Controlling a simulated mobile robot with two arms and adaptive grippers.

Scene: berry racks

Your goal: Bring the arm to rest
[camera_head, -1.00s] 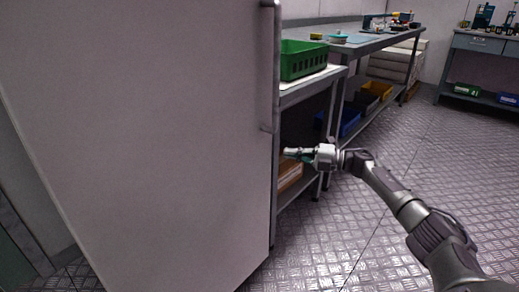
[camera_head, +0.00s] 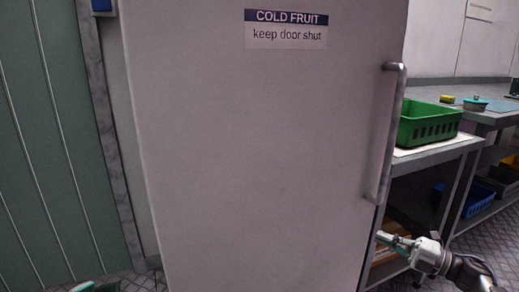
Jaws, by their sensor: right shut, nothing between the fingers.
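My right gripper (camera_head: 388,240) is at the lower right, beside the right edge of the white cold-fruit door (camera_head: 265,150) and below its handle (camera_head: 390,135). It is shut and holds nothing. It looks apart from the handle. My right arm comes in from the lower right corner. A small teal and grey tip, which looks like my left gripper (camera_head: 95,287), shows at the bottom left edge. Most of it is cut off, so its jaws cannot be judged.
A green crate (camera_head: 428,126) stands on a bench to the right of the door. A blue bin (camera_head: 470,197) and a brown box (camera_head: 388,258) are lower down there. A green ribbed wall (camera_head: 45,150) is at the left.

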